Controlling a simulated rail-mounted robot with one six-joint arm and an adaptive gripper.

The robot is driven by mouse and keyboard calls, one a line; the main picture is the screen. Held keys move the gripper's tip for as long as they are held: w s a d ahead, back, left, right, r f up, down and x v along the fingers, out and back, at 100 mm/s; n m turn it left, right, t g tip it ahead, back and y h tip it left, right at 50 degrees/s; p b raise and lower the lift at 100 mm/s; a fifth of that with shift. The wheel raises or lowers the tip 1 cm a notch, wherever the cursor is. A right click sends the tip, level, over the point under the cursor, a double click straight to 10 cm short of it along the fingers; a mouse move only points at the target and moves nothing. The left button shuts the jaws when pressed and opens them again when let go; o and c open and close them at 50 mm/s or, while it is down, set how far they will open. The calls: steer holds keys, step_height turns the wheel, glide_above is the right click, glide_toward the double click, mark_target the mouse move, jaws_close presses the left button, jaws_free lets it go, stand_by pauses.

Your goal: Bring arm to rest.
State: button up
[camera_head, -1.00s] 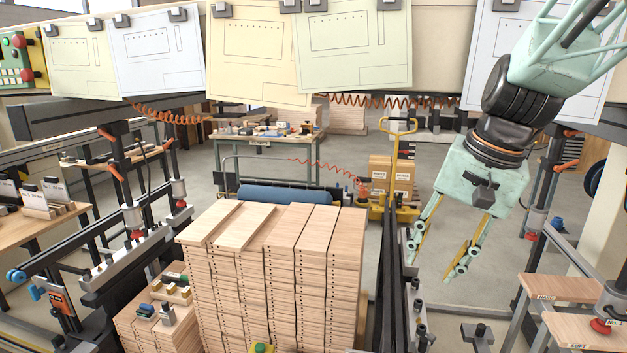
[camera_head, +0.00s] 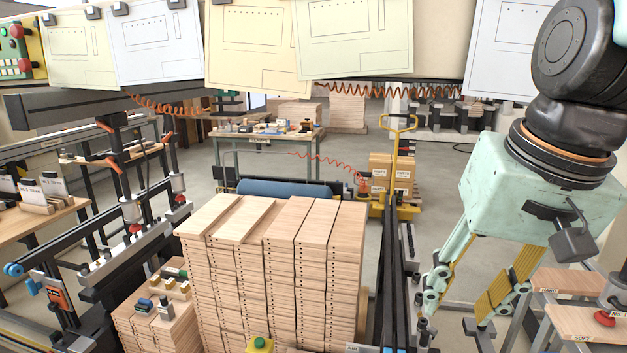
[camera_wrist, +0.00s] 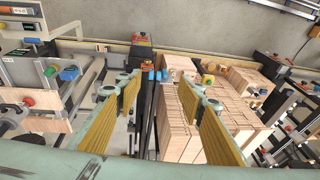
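My gripper (camera_head: 452,335) hangs at the right of the head view, pointing down, beside the dark rails right of the stacked boards. Its two pale green fingers with yellow pads stand wide apart, with nothing between them. The wrist view also shows my gripper (camera_wrist: 163,97) open and empty, above the dark rail and the near side of the board stacks. My arm's dark joint and green wrist housing fill the upper right of the head view.
Stacked boards (camera_head: 270,270) fill the centre. Small shelves marked hard and soft (camera_head: 585,322) stand at the lower right, close to my gripper. Paper sheets (camera_head: 352,38) hang along the top. A yellow pallet truck (camera_head: 398,165) with boxes stands behind. Open floor lies beyond.

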steer(key=s+f+n+b, duration=0.2)
steer(key=s+f, duration=0.1)
steer(key=s, duration=0.8)
steer(key=shift+s+d+n+t+h, duration=0.15)
steer(key=shift+s+n+t+h, duration=0.15)
steer(key=shift+t+h, duration=0.1)
